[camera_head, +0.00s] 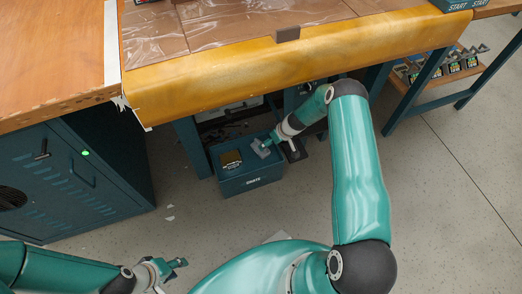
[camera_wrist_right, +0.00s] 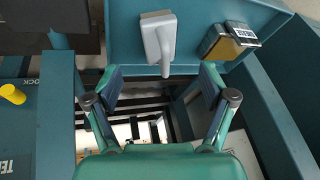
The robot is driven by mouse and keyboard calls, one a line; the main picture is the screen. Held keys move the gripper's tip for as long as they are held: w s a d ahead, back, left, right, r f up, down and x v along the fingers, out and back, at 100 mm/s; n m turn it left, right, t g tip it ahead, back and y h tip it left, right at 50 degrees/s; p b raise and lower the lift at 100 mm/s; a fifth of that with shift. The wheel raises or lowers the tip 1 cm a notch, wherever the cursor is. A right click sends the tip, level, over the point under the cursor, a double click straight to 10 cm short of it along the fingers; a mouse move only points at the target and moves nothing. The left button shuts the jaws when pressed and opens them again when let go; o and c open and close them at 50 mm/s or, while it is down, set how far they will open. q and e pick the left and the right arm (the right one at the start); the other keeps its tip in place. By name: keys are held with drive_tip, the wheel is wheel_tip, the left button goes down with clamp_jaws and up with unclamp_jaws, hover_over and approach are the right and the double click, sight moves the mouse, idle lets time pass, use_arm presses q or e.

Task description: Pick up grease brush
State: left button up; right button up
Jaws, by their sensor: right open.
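A grey handled tool (camera_wrist_right: 158,38) with a block-shaped end, seemingly the grease brush, is at the crate in the right wrist view. Its handle points towards my right gripper (camera_wrist_right: 161,78), which is open, with its fingers spread on either side of the handle's end and nothing held. In the head view the tool (camera_head: 260,147) shows as a small grey shape at the blue-green crate (camera_head: 251,183), and my right arm reaches down to it. My left gripper (camera_head: 177,265) is low at the left, away from the crate; its jaw opening is unclear.
A tin with a white label (camera_wrist_right: 228,42) sits beside the tool in the crate. The workbench edge (camera_head: 290,52) hangs above the crate. A dark cabinet (camera_head: 75,175) stands left. A yellow knob-like object (camera_wrist_right: 13,94) shows at the wrist view's left.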

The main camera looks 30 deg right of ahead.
sight(267, 151)
drive_tip(key=x, duration=0.3)
drive_tip(key=shift+f, duration=0.1)
drive_tip(key=shift+w+b+x, duration=0.2)
drive_tip(key=shift+b+x, duration=1.1)
drive_tip(key=shift+x, duration=1.3)
